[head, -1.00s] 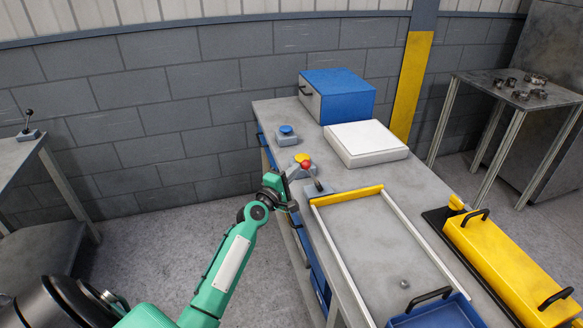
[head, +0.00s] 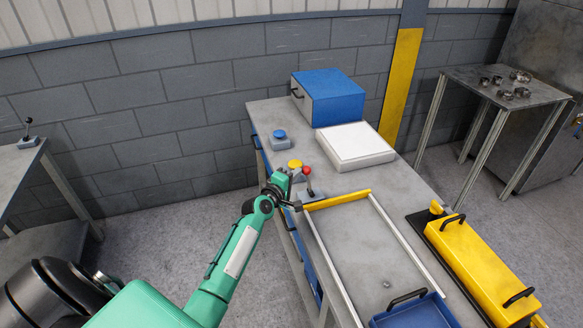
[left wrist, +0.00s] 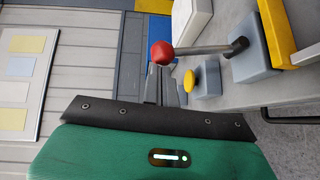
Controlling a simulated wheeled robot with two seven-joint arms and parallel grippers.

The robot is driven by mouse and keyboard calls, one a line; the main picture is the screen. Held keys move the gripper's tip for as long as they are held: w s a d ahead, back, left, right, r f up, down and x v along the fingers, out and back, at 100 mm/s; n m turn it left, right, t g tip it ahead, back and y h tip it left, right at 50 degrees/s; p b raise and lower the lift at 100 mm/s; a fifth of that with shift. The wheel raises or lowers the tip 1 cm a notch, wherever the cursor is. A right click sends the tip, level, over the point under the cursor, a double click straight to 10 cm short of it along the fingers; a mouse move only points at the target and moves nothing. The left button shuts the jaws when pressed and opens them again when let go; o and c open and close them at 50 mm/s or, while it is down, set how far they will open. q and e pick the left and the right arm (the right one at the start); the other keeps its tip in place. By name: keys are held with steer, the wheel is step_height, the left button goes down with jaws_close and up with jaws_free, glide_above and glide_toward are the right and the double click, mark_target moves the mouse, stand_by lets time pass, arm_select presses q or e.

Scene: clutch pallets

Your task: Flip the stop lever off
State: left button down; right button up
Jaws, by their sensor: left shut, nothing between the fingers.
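The stop lever has a red ball knob (head: 307,170) on a thin metal rod above a grey base (head: 312,193), near the left edge of the workbench. In the left wrist view, the red knob (left wrist: 162,52) is just beyond my fingertips, and the rod runs right to its grey base (left wrist: 252,50). My left gripper (head: 294,176) is shut and empty, close beside the knob on its left. I cannot tell whether the fingers touch it. In the left wrist view, the gripper's fingers (left wrist: 163,88) are together. My right gripper is not in view.
A yellow button (head: 295,164) stands beside the lever, and a blue button (head: 280,134) farther back. A white box (head: 354,147) and a blue box (head: 329,98) are behind. A yellow bar (head: 337,200) lies right of the lever. Another lever (head: 28,130) is on the left table.

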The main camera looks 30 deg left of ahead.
mark_target(307, 172)
arm_select(q)
steer(key=shift+m+g, duration=0.6)
steer(key=shift+g, duration=0.3)
steer(key=w+d+r+p, duration=0.1)
steer(key=p, duration=0.2)
steer(key=w+d+r+p, duration=0.1)
steer(key=w+p, duration=0.1)
steer(key=p, duration=0.1)
steer(key=shift+d+p, duration=0.3)
steer(key=w+d, duration=0.4)
steer(key=shift+w+f+b, duration=0.3)
steer(key=shift+f+b, duration=0.05)
steer(key=shift+w+f, duration=0.1)
